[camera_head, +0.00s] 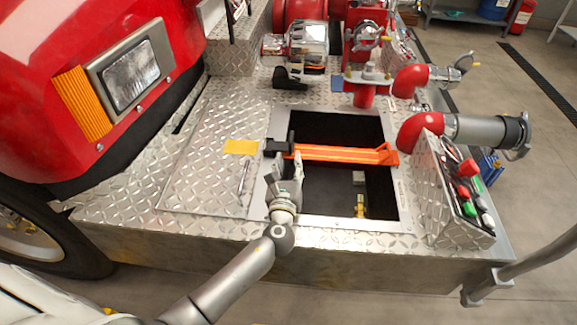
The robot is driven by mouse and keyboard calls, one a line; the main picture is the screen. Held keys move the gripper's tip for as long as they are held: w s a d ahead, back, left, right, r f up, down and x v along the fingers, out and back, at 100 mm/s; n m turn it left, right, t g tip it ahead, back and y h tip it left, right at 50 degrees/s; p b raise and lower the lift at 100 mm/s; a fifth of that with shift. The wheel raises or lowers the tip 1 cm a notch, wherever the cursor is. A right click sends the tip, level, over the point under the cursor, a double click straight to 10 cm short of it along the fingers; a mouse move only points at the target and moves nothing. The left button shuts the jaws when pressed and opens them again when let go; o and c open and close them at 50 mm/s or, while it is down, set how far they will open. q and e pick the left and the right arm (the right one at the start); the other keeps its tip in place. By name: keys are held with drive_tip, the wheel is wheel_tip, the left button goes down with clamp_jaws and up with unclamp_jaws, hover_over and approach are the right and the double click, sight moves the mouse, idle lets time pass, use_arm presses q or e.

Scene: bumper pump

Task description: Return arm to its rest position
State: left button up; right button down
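My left arm comes in from the lower left. Its gripper (287,165) is over the left edge of the bumper's open compartment (393,205). Its fingers look spread apart, with nothing seen between them. An orange bar (340,154) lies across the compartment opening. The bar's black end (278,147) rests by the left rim, just beyond my fingertips; I cannot tell whether they touch it. My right gripper does not show.
The diamond-plate bumper deck (205,180) lies left of the opening, with a yellow label (241,147). Red pump fittings (365,50) stand behind. A capped outlet pipe (480,130) and a control panel (465,195) stand at right. The red truck cab (60,60) is at left.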

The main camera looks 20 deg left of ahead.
use_arm(q)
drive_tip(key=shift+s+d, duration=0.1)
drive_tip(key=shift+s, duration=0.25)
